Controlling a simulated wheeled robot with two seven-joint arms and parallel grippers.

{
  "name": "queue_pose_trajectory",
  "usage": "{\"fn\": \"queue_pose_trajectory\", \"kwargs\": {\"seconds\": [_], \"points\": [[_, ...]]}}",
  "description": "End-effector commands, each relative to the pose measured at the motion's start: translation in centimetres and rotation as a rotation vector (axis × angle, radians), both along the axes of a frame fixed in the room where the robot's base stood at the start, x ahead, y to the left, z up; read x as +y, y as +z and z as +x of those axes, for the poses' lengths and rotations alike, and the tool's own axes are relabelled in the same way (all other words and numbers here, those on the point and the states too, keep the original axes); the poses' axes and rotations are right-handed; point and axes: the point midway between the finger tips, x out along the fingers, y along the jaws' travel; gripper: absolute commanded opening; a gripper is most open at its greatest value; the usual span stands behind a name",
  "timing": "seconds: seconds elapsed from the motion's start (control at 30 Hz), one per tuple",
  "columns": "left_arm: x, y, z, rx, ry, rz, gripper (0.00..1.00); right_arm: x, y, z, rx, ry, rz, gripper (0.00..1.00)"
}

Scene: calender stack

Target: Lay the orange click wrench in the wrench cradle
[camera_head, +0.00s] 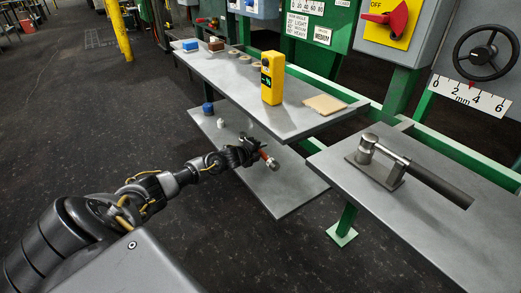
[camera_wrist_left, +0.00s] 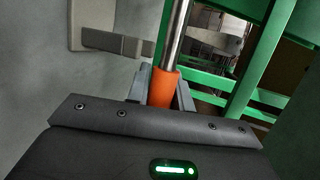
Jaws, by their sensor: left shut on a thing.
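The orange click wrench (camera_head: 264,156) is held in my left gripper (camera_head: 256,153), over the lower shelf in the head view. Its metal end points toward the lower right. In the left wrist view my left gripper (camera_wrist_left: 160,92) is shut around the orange grip (camera_wrist_left: 163,87), with the steel shaft (camera_wrist_left: 176,40) running upward out of frame. A metal stand (camera_head: 394,181) on the right table looks like the wrench cradle; a post, a short bar and a long dark bar (camera_head: 440,185) are at it. I cannot tell whether the dark bar is separate. My right gripper is not in view.
The upper shelf (camera_head: 225,75) carries a yellow meter (camera_head: 272,78), several rings, blocks and a tan pad (camera_head: 325,104). The lower shelf (camera_head: 285,190) has a blue item (camera_head: 207,108) and small white pieces. A gap with a green leg (camera_head: 344,222) separates it from the right table (camera_head: 440,240).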

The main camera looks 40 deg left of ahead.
Motion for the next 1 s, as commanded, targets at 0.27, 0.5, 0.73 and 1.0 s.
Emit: {"fn": "queue_pose_trajectory", "kwargs": {"seconds": [0.27, 0.5, 0.73, 1.0], "points": [[0.0, -0.5, 0.1, -0.003, 0.001, 0.000, 0.00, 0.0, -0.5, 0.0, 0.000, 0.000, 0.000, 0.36], [0.0, -1.0, 0.1, -0.003, 0.001, 0.000, 0.00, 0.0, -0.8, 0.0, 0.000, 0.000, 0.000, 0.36], [0.0, -1.4, 0.1, -0.003, 0.001, 0.000, 0.00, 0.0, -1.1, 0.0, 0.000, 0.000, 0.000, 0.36], [0.0, -2.0, 0.1, -0.003, 0.001, 0.000, 0.00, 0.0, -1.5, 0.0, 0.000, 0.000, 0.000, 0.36]]}}
